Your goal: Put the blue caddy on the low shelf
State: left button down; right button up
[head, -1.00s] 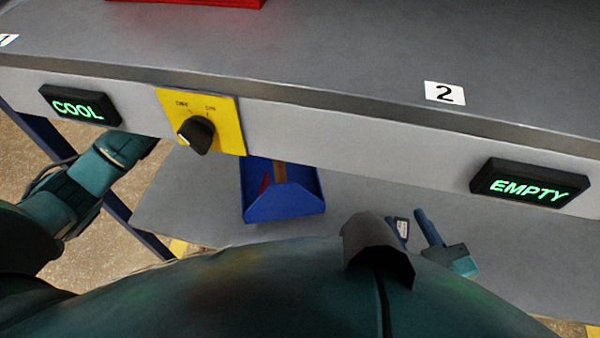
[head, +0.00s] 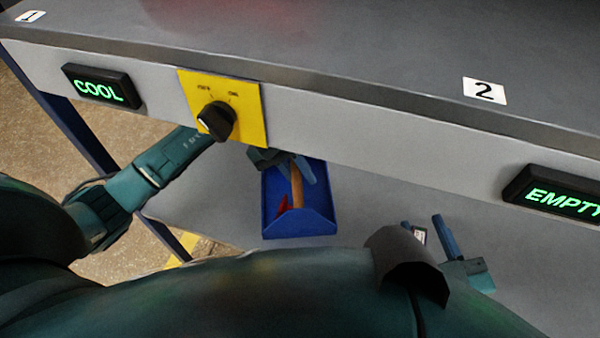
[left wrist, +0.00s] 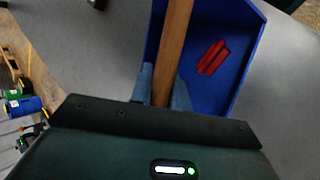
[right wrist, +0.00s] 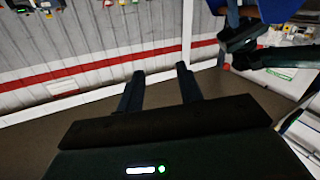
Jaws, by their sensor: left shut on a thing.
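The blue caddy (head: 300,224) is under the overhanging worktop edge, over the grey low shelf (head: 375,200). I cannot tell whether its base touches the shelf. It has a wooden bar handle (left wrist: 174,45) and a red item (left wrist: 213,57) inside. My left gripper (head: 288,162) is shut on the handle, partly hidden by the worktop's front; its fingers (left wrist: 162,92) flank the bar in the left wrist view. My right gripper (head: 428,236) is open and empty, near the front of the shelf; its fingers (right wrist: 160,88) stand apart in the right wrist view.
The worktop (head: 330,50) overhangs the shelf, its front carrying a COOL sign (head: 103,88), a yellow dial plate (head: 247,112) and an EMPTY sign (head: 560,194). A dark blue leg (head: 80,135) stands at the left. Bare shelf lies right of the caddy.

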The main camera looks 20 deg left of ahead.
pick_arm(q)
jog(key=c, duration=1.7)
grip_release()
jog(key=o, duration=0.4)
jog(key=shift+c, duration=0.2)
